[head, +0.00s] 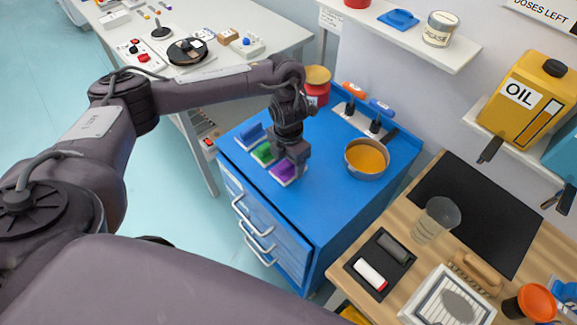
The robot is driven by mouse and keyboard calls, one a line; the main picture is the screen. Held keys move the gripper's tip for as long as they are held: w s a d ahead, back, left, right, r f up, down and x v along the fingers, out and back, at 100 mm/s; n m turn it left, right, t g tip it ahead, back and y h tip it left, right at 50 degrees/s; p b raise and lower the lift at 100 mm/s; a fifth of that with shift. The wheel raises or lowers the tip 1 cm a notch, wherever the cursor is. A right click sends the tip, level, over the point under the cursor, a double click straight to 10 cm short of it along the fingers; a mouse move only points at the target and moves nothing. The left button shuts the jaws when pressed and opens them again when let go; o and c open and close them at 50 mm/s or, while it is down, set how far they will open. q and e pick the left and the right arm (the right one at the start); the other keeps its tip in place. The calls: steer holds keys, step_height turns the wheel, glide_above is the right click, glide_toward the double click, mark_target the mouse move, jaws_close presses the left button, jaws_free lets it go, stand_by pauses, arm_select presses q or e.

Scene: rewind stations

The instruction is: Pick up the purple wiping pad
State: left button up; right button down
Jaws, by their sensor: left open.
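The purple wiping pad (283,173) lies on the blue cabinet top (321,197), at the front end of a row with a green pad (264,154) and a blue pad (250,135). My left gripper (290,166) points down directly over the purple pad and partly hides it. Its jaws are open. I cannot tell whether the fingers touch the pad. My right gripper does not show.
A pot of orange liquid (366,158) stands on the cabinet to the right. Orange and blue-handled tools (378,107) stand at its back edge, near a red container (316,90). A wooden table (440,265) with a clear cup (436,219) is at right.

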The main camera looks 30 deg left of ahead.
arm_select(q)
steer(key=c, duration=0.6)
steer(key=shift+c, duration=0.2)
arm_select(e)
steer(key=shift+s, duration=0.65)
